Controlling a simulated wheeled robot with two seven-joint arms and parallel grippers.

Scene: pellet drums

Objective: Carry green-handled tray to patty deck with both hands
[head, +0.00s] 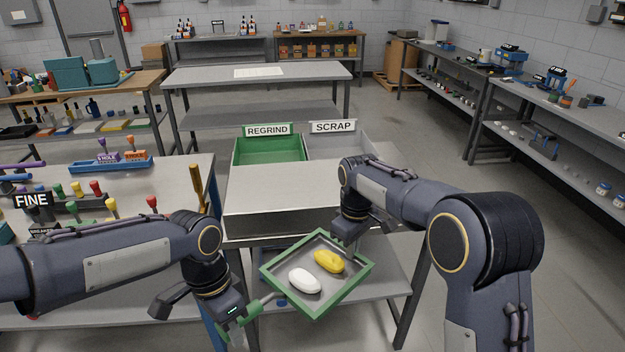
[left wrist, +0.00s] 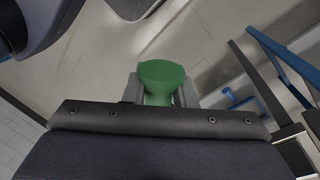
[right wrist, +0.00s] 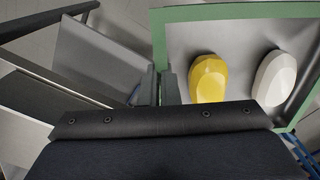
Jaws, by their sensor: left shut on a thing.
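The tray (head: 346,293) has a green rim and a grey floor, and looks roughly level. A yellow lump (head: 328,261) and a white lump (head: 304,281) lie in it. My left gripper (head: 237,325) is shut on its green handle (left wrist: 161,74), at the tray's left. My right gripper (head: 345,238) is at the tray's far right rim. In the right wrist view its fingers (right wrist: 165,88) are close together at the green rim; their grip is partly hidden. A bare metal box-like surface, apparently the patty deck (head: 285,187), stands just beyond the tray.
Behind the deck are a green bin (head: 268,150) marked REGRIND and a grey bin (head: 345,144) marked SCRAP. A bench (head: 130,200) with coloured-handled tools stands at the left. A lower grey shelf (head: 385,280) lies below the tray. The deck top looks clear.

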